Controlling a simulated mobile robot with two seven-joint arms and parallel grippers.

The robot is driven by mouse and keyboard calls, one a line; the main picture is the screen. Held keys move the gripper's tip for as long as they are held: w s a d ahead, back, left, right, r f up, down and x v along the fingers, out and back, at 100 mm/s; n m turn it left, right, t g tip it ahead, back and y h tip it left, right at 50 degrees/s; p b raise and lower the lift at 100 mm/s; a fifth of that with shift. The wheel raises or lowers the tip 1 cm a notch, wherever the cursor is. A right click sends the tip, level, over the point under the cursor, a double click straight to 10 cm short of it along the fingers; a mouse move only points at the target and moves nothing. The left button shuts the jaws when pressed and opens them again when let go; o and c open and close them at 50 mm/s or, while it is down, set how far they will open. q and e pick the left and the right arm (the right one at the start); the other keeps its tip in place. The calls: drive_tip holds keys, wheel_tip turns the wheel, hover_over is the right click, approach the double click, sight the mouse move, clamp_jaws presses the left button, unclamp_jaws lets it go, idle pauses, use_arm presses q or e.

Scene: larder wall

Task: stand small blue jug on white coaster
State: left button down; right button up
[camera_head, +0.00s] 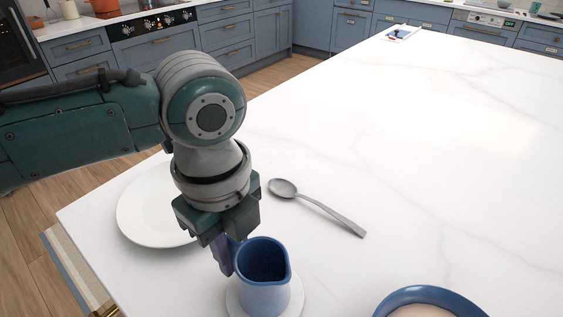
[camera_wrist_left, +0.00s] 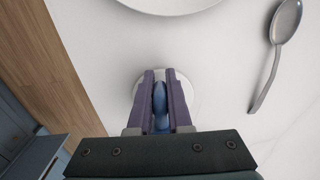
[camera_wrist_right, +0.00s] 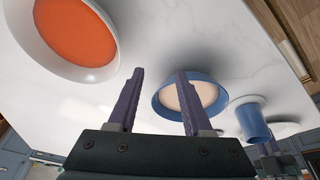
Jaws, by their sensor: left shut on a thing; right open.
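The small blue jug (camera_head: 265,280) stands upright over the white coaster (camera_head: 234,302) near the table's front edge. Its base appears within the coaster's rim; I cannot tell whether it touches. My left gripper (camera_head: 228,258) is shut on the jug's handle side, left of its body. In the left wrist view the blue handle (camera_wrist_left: 160,100) shows between the fingers, with the coaster (camera_wrist_left: 187,88) beneath. The jug also shows in the right wrist view (camera_wrist_right: 252,121). My right gripper (camera_wrist_right: 158,74) is open and empty, and out of the head view.
A white plate (camera_head: 140,215) lies behind and left of the jug. A spoon (camera_head: 325,210) lies to its right. A blue-rimmed bowl (camera_head: 387,303) is at the front right. A white bowl with orange contents (camera_wrist_right: 75,35) shows in the right wrist view. The table's far right is clear.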

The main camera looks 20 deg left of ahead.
use_arm(q)
drive_tip(key=shift+f, duration=0.15)
drive_tip(key=c, duration=0.8)
unclamp_jaws()
drive_tip(key=shift+c, duration=0.2)
